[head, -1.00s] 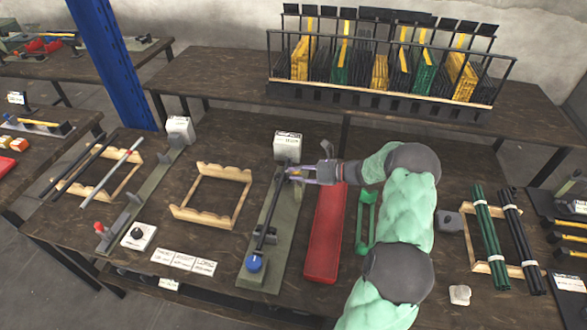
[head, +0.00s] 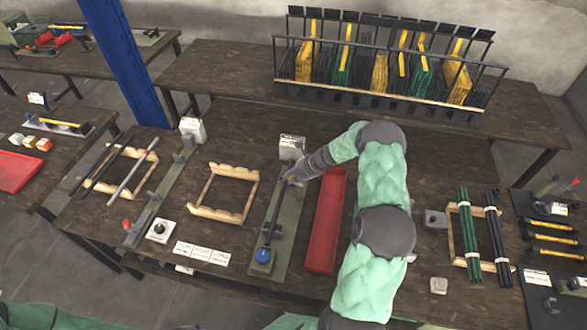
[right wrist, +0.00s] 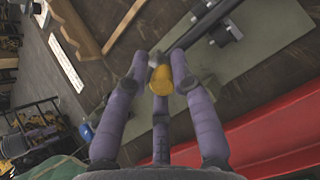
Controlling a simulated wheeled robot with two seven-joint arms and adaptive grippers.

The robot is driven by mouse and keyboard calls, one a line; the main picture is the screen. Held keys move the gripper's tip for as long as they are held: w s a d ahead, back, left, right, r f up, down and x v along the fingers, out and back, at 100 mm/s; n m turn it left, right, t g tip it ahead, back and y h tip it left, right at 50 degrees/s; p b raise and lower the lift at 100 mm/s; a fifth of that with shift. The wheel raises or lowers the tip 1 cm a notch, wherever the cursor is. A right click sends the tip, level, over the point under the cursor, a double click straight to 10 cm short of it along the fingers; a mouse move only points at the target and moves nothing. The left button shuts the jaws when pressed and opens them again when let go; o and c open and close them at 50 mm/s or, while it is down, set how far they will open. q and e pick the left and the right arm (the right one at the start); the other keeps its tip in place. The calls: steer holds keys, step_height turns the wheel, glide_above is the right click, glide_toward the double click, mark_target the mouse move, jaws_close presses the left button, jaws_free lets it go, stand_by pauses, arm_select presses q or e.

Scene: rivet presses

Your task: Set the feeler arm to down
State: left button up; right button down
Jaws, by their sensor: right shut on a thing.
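The press fixture is a long grey-green base plate (head: 284,222) with a dark bar (head: 277,214) along it, a blue ball (head: 263,256) at the near end and a white labelled block (head: 291,147) behind. My right gripper (head: 292,179) is at the far end of the bar, coming in from the right. In the right wrist view its fingers (right wrist: 160,75) are shut on a yellow-orange knob (right wrist: 161,83). A dark bar (right wrist: 205,32) runs to the upper right there. I cannot tell the feeler arm's exact tilt. My left gripper is out of view.
A red tray (head: 326,222) lies close to the right of the plate, partly beside my right arm. A wooden frame (head: 192,211) and label cards (head: 201,252) lie to the left. A wooden rack with dark and green rods (head: 472,237) stands right. A wire rack (head: 390,92) stands behind.

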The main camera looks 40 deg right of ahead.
mark_target(287, 179)
steer(key=shift+w+a+f+g+h+p, duration=0.15)
steer(key=shift+w+g+h+p, duration=0.25)
steer(key=shift+p, duration=1.4)
steer(key=shift+w+d+f+g+h+p, duration=0.15)
steer(key=shift+g+h+p, duration=0.45)
steer(key=shift+p, duration=1.2)
steer(key=shift+w+a+f+g+h+p, duration=0.15)
steer(key=shift+w+g+h+p, duration=0.35)
steer(key=shift+p, duration=1.3)
steer(key=shift+a+f+g+h+p, duration=0.1)
steer(key=shift+f+g+h+p, duration=0.45)
steer(key=shift+p, duration=0.75)
steer(key=shift+f+g, duration=0.1)
steer(key=shift+g, duration=0.15)
steer(key=c, duration=1.1)
jaws_free()
steer(key=shift+c, duration=0.2)
steer(key=shift+f, duration=0.1)
steer(key=shift+s+a+f, duration=0.1)
steer(key=shift+a+f, duration=0.05)
steer(key=r, duration=0.4)
steer(key=s+r, duration=0.1)
steer(key=r, duration=0.3)
steer(key=s+r, duration=0.1)
steer(key=r, duration=0.3)
steer(key=shift+d, duration=0.4)
